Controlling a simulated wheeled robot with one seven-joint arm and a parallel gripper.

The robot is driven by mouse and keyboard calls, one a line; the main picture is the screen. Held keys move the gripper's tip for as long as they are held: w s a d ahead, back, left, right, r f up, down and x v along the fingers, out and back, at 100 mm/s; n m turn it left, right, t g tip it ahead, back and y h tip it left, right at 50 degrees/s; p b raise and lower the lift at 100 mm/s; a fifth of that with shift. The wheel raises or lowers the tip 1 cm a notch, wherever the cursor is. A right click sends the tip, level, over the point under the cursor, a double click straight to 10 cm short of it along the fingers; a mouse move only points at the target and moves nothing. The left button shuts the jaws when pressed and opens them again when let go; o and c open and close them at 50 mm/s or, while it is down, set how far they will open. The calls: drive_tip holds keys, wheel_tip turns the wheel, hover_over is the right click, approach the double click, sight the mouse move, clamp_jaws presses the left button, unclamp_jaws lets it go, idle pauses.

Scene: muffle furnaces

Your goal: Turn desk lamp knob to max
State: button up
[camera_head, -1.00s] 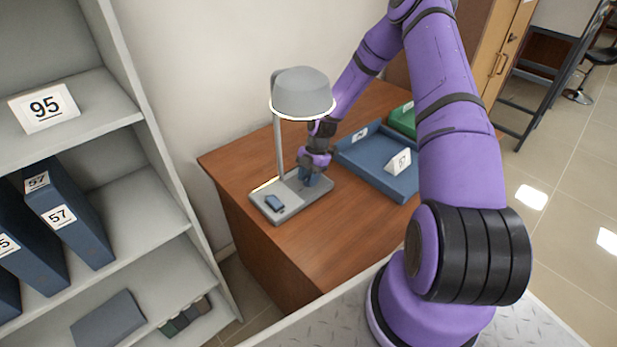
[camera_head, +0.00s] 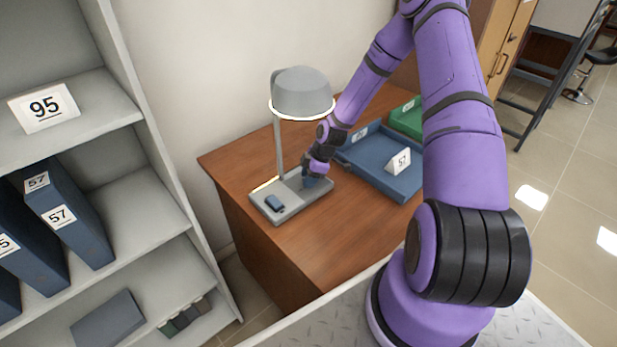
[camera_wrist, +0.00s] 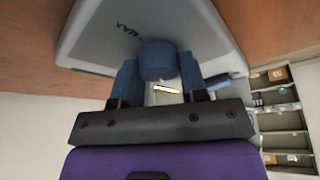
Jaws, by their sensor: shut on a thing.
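The grey desk lamp (camera_head: 301,95) stands on the wooden desk, its shade ringed by a lit white rim. Its flat grey base (camera_head: 291,201) carries a small blue rectangular switch (camera_head: 274,203) at the front left. My gripper (camera_head: 312,183) is low over the right part of the base. In the wrist view, my gripper (camera_wrist: 159,82) has its two blue fingers on either side of the round blue knob (camera_wrist: 158,60), shut on it. The "MAX" mark (camera_wrist: 131,30) shows on the base beside the knob. In the head view the knob is mostly hidden by my gripper.
A blue tray (camera_head: 352,169) with a "57" card (camera_head: 398,162) lies right of the lamp, with a green tray (camera_head: 407,119) behind it. A grey shelf (camera_head: 150,170) with blue binders stands at the left. The desk front is clear.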

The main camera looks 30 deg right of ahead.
drive_tip(key=m+t, duration=0.1)
drive_tip(key=m, duration=0.2)
drive_tip(key=m+h, duration=0.1)
drive_tip(key=m, duration=0.2)
drive_tip(key=shift+t+h, duration=0.3)
drive_tip(key=shift+t, duration=0.1)
drive_tip(key=shift+m, duration=0.3)
drive_tip(key=o, duration=0.9)
drive_tip(key=shift+r, duration=0.15)
drive_tip(key=v, duration=1)
drive_tip(key=shift+s+r, duration=0.15)
drive_tip(key=shift+r, duration=0.05)
